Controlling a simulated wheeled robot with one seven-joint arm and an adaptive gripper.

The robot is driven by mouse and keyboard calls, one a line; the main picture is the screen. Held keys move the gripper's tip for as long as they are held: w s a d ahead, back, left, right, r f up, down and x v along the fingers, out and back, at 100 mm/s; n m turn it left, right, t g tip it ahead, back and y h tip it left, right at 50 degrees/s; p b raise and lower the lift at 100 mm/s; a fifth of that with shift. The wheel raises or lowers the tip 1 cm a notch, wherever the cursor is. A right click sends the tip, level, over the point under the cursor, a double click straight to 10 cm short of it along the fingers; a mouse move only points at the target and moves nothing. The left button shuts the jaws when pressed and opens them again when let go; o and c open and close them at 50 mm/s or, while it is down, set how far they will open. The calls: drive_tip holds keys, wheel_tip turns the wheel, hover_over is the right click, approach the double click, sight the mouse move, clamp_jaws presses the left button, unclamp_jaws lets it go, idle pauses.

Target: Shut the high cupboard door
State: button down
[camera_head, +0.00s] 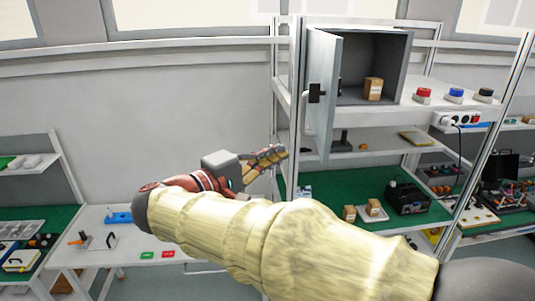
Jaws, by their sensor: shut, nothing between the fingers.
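The high cupboard (358,37) stands on the upper shelf of the rack at the right. Its pale door (321,75) hangs open on the left side, swung out toward me, with a dark latch or handle on its face. A small brown box (373,88) sits inside. My gripper (282,151) is shut and empty, to the left of the door and near the height of its lower end. In this view the fingers appear apart from the door, though I cannot tell the depth between them. My arm crosses the lower middle of the view.
Red, blue and black buttons (455,94) stand on the shelf right of the cupboard. A power strip (460,119) is on the shelf's front edge. A metal post (492,135) rises at the right. The wall area left of the rack is clear.

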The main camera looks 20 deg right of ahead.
sight(321, 139)
drive_tip(key=shift+w+d+p, duration=0.15)
drive_tip(key=shift+d+p, duration=0.45)
drive_tip(key=shift+d, duration=1.6)
drive_tip(key=shift+w+d+p, duration=0.1)
drive_tip(key=shift+d+p, duration=0.5)
drive_tip(key=shift+d, duration=1.55)
